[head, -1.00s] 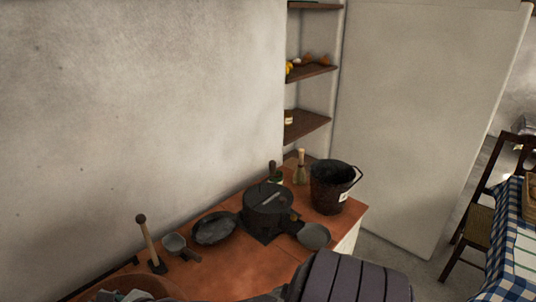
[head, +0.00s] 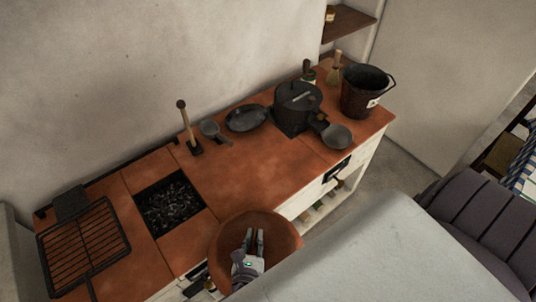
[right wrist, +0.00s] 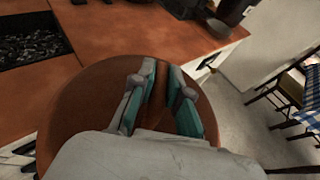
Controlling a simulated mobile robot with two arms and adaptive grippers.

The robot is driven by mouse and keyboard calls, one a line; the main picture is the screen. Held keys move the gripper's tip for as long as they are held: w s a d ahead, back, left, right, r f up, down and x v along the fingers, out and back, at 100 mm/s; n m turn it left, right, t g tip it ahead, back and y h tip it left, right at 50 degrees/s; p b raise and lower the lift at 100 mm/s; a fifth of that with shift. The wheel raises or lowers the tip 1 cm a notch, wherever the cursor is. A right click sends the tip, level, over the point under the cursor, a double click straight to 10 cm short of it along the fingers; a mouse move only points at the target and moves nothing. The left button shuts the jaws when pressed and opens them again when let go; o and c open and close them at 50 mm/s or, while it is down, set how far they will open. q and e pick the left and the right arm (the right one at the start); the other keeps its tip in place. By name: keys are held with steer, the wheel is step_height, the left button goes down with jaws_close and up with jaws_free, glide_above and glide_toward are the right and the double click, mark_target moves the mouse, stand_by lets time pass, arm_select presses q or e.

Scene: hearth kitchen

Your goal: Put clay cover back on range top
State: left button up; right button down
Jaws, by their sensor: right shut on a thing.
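The clay cover (head: 285,235) is a round reddish-brown disc. My right gripper (head: 254,240) is shut on it near its middle and holds it at the front edge of the range top (head: 245,170). The right wrist view shows the gripper's fingers (right wrist: 160,85) closed on a raised grip on the cover (right wrist: 75,120), which hides part of the range top. The square opening (head: 170,205) in the range top, full of dark coals, lies uncovered to the left of the cover. It shows partly in the wrist view (right wrist: 30,45). My left gripper is not in view.
A black grill rack (head: 85,245) stands left of the opening. A wooden-handled tool (head: 188,130), small pan (head: 210,129), dark dish (head: 246,118), lidded pot (head: 297,105), skillet (head: 337,135) and bucket (head: 367,92) stand along the back and right. The middle of the top is clear.

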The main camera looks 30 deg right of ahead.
steer(key=s+a+p, duration=0.1)
steer(key=s+a, duration=0.6)
steer(key=shift+r, duration=0.15)
steer(key=b, duration=0.3)
glide_above(257, 216)
arm_select(q)
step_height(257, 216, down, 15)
steer(key=b, duration=1.3)
steer(key=shift+b, duration=0.4)
arm_select(e)
steer(key=w+d+f, duration=0.1)
steer(key=w+d, duration=1.6)
steer(key=w, duration=0.2)
steer(key=shift+w+f, duration=0.2)
steer(key=shift+f, duration=0.05)
steer(key=c, duration=1.4)
jaws_free()
steer(key=shift+a+f, duration=0.1)
steer(key=shift+f, duration=0.1)
steer(key=shift+c, duration=0.2)
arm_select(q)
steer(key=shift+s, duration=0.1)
arm_select(e)
steer(key=shift+o, duration=1.4)
steer(key=shift+s, duration=0.1)
